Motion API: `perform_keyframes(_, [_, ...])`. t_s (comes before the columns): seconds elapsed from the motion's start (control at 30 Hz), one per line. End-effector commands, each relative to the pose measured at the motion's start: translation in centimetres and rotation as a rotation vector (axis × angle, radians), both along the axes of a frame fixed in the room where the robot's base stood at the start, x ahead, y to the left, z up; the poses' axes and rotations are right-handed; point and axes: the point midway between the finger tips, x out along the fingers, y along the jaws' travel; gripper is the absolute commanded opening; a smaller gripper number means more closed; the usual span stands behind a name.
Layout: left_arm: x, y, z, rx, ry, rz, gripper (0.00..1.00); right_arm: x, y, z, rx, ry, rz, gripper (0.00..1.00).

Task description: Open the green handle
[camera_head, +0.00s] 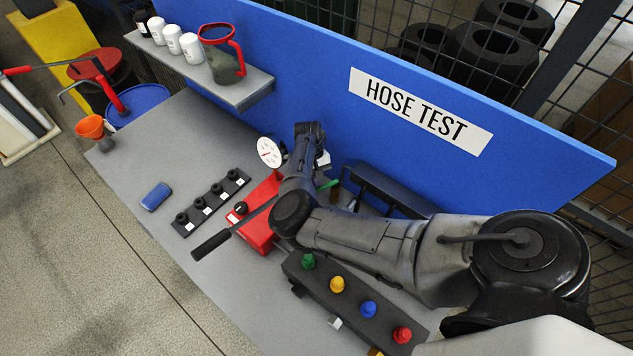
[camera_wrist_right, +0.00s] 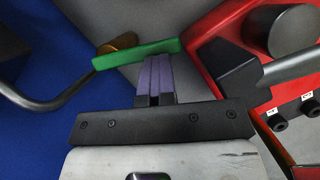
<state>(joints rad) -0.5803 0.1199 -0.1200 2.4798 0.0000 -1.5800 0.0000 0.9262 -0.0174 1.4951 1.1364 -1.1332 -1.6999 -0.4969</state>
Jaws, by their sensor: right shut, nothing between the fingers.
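The green handle (camera_wrist_right: 137,53) is a short flat bar beside a brass-coloured fitting in the right wrist view. In the head view, it shows as a small green strip (camera_head: 329,184) just right of my forearm, partly hidden. My right gripper (camera_wrist_right: 157,72) is shut and empty. Its purple fingers reach to the edge of the green handle, near its right half. I cannot tell whether they touch it. In the head view my right arm hides most of the gripper and fitting. My left gripper is in neither view.
A red pump unit (camera_head: 259,240) with a long black-gripped lever (camera_head: 211,245) stands left of my arm. A panel with coloured knobs (camera_head: 356,300) is in front. A white gauge (camera_head: 270,152) stands near the blue HOSE TEST wall (camera_head: 320,60). The left bench (camera_head: 150,150) is mostly clear.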

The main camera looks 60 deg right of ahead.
Motion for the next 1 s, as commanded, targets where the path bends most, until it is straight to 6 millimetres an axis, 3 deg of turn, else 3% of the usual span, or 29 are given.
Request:
perform_keyframes(0.17, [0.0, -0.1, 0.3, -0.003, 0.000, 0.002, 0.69, -0.1, -0.5, 0.4, -0.005, 0.004, -0.002, 0.00])
perform_keyframes(0.6, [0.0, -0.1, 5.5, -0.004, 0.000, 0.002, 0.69, 1.4, -1.3, 6.6, -0.002, 0.000, 0.002, 0.00])
perform_keyframes(1.0, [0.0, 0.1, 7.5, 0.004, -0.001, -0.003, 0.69, 2.3, -1.8, 9.3, 0.000, -0.001, 0.003, 0.00])
